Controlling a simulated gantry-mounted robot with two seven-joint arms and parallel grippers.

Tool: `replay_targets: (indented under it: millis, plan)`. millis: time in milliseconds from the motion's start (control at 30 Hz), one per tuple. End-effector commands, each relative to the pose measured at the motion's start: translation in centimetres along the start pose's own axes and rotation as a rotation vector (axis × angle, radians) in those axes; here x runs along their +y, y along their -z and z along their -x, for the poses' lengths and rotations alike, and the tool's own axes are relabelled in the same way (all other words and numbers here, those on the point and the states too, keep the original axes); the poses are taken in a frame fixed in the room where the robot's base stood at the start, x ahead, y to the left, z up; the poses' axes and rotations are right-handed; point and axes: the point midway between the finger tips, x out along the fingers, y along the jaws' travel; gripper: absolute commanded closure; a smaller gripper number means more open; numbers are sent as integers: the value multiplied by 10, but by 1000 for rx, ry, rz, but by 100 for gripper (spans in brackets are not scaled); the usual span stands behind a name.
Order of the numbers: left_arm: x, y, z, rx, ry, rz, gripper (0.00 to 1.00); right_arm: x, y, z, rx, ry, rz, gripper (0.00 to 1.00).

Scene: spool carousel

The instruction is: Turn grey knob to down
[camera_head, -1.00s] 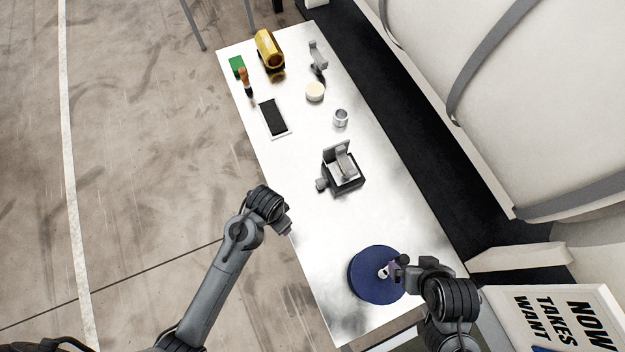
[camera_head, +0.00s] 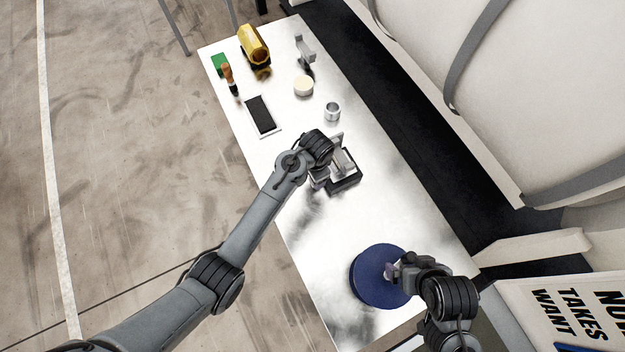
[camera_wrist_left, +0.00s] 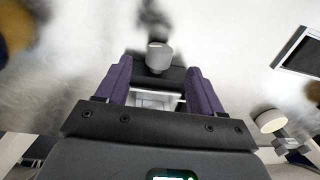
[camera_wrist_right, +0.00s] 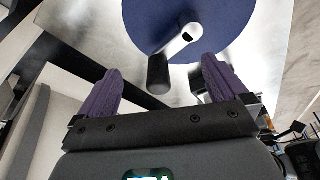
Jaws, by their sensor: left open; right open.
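The grey knob (camera_wrist_left: 159,57) is a short cylinder on the side of a device with a dark base (camera_head: 347,184) and a raised metal plate. In the left wrist view the knob shows between and just ahead of the purple fingertips of my left gripper (camera_wrist_left: 158,66), which is open. In the head view my left gripper (camera_head: 319,176) is at the knob's side of the device and largely hides the knob. Contact cannot be told. My right gripper (camera_wrist_right: 159,67) is open near the black-ended crank handle (camera_wrist_right: 158,76) of the blue disc (camera_head: 371,288).
Farther up the table (camera_head: 290,125) are a metal cup (camera_head: 332,112), a cream round item (camera_head: 303,86), a dark-screened tablet (camera_head: 262,115), an orange-handled tool (camera_head: 228,75), a green block (camera_head: 219,63) and a yellow object (camera_head: 254,45). Bare table lies between the device and the disc.

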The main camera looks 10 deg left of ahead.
Motion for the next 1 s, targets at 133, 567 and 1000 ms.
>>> replay_targets:
  millis: [133, 567, 1000]
  plan:
    - [0, -1, -26, -3, 0, -1, 33, 0, 0, -1, 0, 0, 0, 0]
    - [0, -1, -65, -1, 1, 0, 33, 1, -2, -4, -2, -4, 6, 0]
    - [0, -1, -66, 0, 1, 1, 54, 2, -3, -4, -3, -7, 9, 0]
